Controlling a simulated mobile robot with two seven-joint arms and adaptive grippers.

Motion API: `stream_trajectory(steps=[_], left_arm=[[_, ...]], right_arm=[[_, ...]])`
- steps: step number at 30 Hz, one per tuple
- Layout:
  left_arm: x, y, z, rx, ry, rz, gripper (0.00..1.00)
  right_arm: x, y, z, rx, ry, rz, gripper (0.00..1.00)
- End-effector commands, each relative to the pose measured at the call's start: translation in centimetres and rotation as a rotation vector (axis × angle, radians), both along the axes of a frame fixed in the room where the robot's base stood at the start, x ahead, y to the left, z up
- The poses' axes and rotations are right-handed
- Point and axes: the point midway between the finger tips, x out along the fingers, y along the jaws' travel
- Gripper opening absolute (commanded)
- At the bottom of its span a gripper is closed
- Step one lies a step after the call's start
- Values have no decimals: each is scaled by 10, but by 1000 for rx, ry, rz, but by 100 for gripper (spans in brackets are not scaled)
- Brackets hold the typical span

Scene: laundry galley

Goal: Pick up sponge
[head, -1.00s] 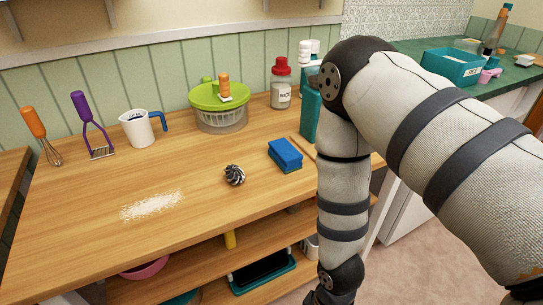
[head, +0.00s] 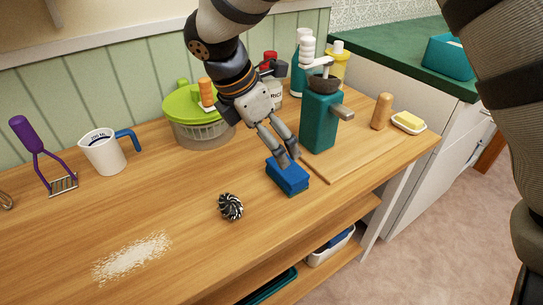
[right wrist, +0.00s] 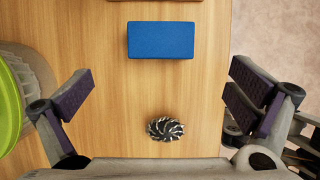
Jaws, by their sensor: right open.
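The blue sponge (head: 289,178) lies flat on the wooden counter, left of the wooden board. It shows whole in the right wrist view (right wrist: 160,40). My right gripper (head: 283,160) reaches down from above with its fingertips just over the sponge in the head view. In the right wrist view the two fingers (right wrist: 164,85) stand wide apart, with nothing between the pads. The sponge lies ahead of them, about midway between left and right. My left gripper is in no view.
A black-and-silver ridged ball (head: 231,207) sits near the sponge, on the counter. A teal grinder (head: 320,122) stands on the board (head: 345,168) to the right. A green-lidded spinner (head: 190,118) stands behind left. White powder (head: 132,258) lies front left.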

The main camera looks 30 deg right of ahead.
Motion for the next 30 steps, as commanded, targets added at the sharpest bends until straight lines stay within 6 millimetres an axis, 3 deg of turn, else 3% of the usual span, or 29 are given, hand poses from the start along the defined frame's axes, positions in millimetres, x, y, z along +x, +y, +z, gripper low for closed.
stream_trajectory(steps=[7, 14, 21, 27, 30], left_arm=[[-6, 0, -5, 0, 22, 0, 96], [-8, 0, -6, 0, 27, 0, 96], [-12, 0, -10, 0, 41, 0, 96], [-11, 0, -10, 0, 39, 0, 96], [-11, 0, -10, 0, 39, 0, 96]], right_arm=[[0, -20, -49, 0, 11, -3, 100], [2, -30, -71, 1, 6, -2, 100], [7, -47, -110, 0, 7, -3, 100], [8, -49, -110, 1, 1, -1, 100], [8, -49, -110, 1, 1, -1, 80]])
